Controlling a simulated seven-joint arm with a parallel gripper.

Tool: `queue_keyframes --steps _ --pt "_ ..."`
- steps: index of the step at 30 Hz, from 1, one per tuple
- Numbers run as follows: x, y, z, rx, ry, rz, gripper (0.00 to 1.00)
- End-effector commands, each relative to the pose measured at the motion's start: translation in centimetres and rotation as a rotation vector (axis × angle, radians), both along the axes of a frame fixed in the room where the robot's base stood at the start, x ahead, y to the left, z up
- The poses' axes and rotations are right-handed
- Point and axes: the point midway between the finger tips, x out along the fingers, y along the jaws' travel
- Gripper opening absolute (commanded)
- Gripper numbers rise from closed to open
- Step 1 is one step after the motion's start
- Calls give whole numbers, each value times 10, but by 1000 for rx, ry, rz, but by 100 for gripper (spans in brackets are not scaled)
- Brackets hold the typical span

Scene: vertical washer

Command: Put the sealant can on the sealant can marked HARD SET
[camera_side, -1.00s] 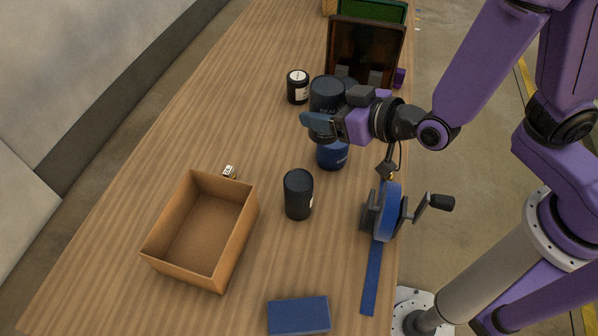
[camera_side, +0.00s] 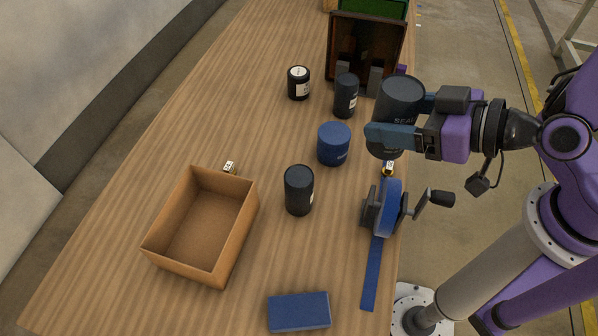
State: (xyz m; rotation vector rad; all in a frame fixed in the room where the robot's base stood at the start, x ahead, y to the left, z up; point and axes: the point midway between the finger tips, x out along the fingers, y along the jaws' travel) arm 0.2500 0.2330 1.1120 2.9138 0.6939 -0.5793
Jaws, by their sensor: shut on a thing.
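My gripper (camera_side: 402,122) is shut on a dark sealant can (camera_side: 400,98) with part of a "SEAL" label showing. It holds the can roughly upright in the air, over the table's right side near the crank device. A wide blue can (camera_side: 334,145) with a blue lid stands on the table to the left of the held can. Dark cans stand at the middle (camera_side: 299,190), behind the blue can (camera_side: 346,95) and farther back to the left (camera_side: 298,83). I cannot read HARD SET on any can.
A blue clamp-like device with a crank (camera_side: 388,208) sits at the table's right edge. An open cardboard box (camera_side: 205,225), a blue block (camera_side: 298,312) and a small labelled item (camera_side: 229,168) lie left and front. A dark open box (camera_side: 365,45) stands at the back.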

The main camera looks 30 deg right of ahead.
Motion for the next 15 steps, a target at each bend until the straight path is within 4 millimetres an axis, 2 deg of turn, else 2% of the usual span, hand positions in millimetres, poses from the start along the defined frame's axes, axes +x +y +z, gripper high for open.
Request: queue_keyframes --steps 5,15 --pt "2 3 -2 0 -2 3 12" --pt "28 27 -18 -1 -3 1 12"
